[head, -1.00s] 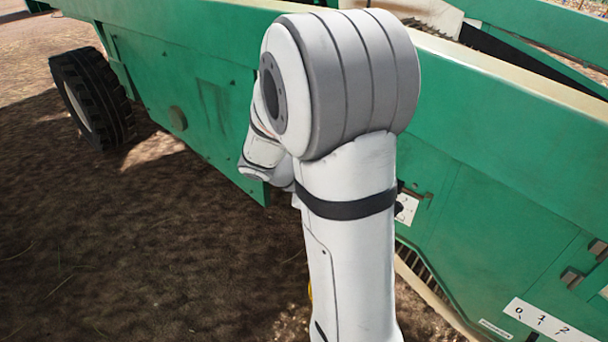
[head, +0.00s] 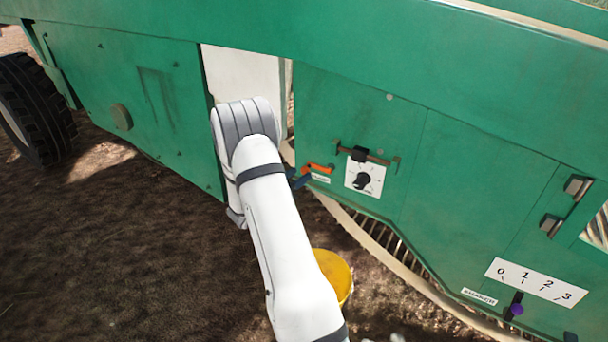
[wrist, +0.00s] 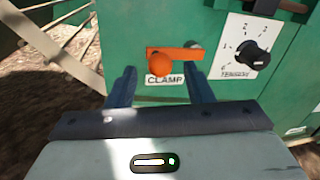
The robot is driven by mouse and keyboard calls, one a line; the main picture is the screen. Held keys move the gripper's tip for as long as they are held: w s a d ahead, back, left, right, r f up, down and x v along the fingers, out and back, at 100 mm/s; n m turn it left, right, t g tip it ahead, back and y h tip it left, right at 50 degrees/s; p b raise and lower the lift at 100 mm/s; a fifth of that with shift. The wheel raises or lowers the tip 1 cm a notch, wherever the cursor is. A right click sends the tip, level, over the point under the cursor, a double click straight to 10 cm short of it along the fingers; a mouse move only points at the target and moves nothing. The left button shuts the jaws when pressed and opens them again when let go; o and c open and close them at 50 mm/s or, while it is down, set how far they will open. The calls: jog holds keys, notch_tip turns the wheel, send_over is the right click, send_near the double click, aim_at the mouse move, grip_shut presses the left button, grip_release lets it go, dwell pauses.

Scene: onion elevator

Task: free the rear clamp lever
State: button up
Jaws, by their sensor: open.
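The orange clamp lever (wrist: 175,53) is on the green machine panel, above a white label that reads CLAMP (wrist: 164,79). It lies roughly level, with a round orange knob (wrist: 160,65) toward its left and a grey fitting at its right end. The lever also shows in the head view (head: 318,167). My gripper (wrist: 160,70) is open, its two blue fingers spread to the left and right of the knob. Whether the fingers touch the lever or panel, I cannot tell. In the head view my gripper (head: 299,180) is partly hidden by my arm.
A tension dial (head: 362,180) sits right of the lever, below a dark bar with a black handle (head: 360,154). A yellow bucket (head: 336,272) stands on the soil below. A scale plate (head: 536,282) is further right. Open ground lies at left.

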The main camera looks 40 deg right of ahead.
aim_at(305, 172)
jog(key=shift+w+d+b, duration=0.15)
jog(key=shift+w+d, duration=0.05)
jog(key=shift+d, duration=0.8)
jog(key=shift+w+d+b, duration=0.15)
jog(key=shift+d, duration=0.8)
jog(key=shift+c, duration=0.6)
jog(key=shift+s+f, duration=0.1)
grip_shut()
